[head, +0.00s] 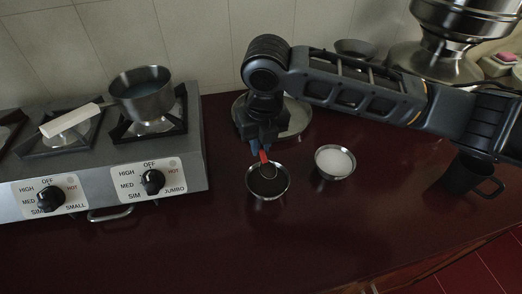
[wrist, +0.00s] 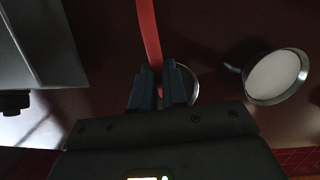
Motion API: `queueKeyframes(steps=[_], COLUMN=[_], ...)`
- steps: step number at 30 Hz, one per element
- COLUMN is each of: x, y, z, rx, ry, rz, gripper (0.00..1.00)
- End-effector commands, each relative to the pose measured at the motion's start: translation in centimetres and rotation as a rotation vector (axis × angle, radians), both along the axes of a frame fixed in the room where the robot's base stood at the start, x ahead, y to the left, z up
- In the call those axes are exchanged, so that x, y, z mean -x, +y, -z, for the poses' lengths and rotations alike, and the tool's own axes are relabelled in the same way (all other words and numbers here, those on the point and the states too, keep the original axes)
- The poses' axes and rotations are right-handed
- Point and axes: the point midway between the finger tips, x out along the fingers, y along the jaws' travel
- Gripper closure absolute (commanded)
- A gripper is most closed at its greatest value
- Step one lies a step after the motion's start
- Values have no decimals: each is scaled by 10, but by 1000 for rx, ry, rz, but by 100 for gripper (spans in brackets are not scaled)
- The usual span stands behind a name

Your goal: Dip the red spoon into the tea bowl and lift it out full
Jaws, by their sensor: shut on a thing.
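My gripper (head: 262,146) points down just above the back rim of a small metal bowl with dark contents, which I take as the tea bowl (head: 283,190). It is shut on the red spoon (head: 264,157). The spoon's lower end shows as a thin pale outline over the dark contents; I cannot tell how deep it sits in them. In the wrist view the red handle of the spoon (wrist: 148,35) runs up from between the fingers (wrist: 160,78). The bowl's rim (wrist: 193,84) shows partly behind the fingers, which hide most of it.
A metal bowl of white contents (head: 335,161) stands close to the right. A stove (head: 110,165) with a saucepan (head: 143,97) is at left. A metal lid or plate (head: 298,118) lies behind my gripper. A dark mug (head: 468,176) stands at right. The front counter is clear.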

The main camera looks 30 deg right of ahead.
Motion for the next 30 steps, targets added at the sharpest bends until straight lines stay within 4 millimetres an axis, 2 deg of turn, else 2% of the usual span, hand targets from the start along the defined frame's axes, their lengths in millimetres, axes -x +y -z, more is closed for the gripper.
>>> queueKeyframes(steps=[14,30], x=[0,0], y=[0,0], z=[0,0], rx=[-1,-27], ry=[4,148], rz=[0,-1], gripper=[100,100])
